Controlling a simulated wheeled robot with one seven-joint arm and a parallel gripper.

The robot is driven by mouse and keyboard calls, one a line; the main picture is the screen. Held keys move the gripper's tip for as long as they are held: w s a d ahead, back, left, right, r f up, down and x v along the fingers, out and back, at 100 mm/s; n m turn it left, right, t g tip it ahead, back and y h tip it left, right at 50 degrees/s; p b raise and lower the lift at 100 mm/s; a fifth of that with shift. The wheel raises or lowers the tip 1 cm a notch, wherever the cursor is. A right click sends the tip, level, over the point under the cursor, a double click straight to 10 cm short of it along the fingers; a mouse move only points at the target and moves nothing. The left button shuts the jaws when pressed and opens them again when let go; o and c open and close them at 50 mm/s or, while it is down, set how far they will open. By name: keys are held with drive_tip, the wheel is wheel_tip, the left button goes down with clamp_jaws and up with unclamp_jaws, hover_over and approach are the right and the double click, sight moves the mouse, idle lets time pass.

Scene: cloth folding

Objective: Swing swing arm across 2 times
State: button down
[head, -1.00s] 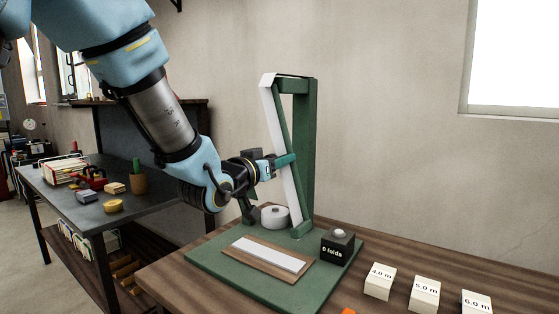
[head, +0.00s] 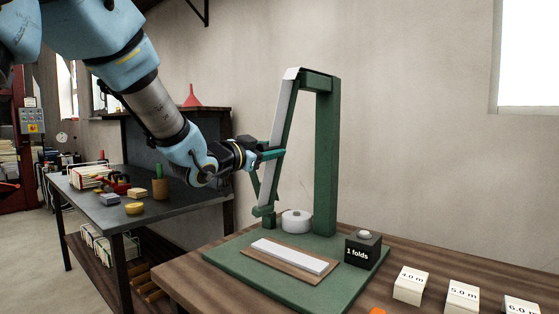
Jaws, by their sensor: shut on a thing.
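The green stand has a tall upright post (head: 326,160) and a top bar. A green swing arm (head: 289,125) hangs from the top bar and slants down to the left. A white cloth strip (head: 283,107) runs down along it toward a green piece (head: 264,212) low on the left. My gripper (head: 272,154) is shut on the swing arm about midway down, from the left; its fingers partly hide the grip. A dark counter box (head: 362,252) reads "1 folds". A white strip (head: 290,256) lies flat on a brown board on the green base.
A white roll (head: 296,221) stands behind the board on the green base (head: 235,262). White blocks marked 4.0 m (head: 411,285), 5.0 m (head: 462,295) and 6.0 m (head: 521,305) line the wooden bench at right. A cluttered dark table (head: 185,200) stands at left.

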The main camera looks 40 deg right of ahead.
drive_tip(key=shift+w+a+r+m, duration=0.15)
drive_tip(key=shift+w+m, duration=0.25)
drive_tip(key=shift+w, duration=0.1)
drive_tip(key=shift+c, duration=2.3)
unclamp_jaws()
drive_tip(key=b+v, duration=0.1)
drive_tip(key=v, duration=1)
drive_tip(key=shift+b, duration=0.35)
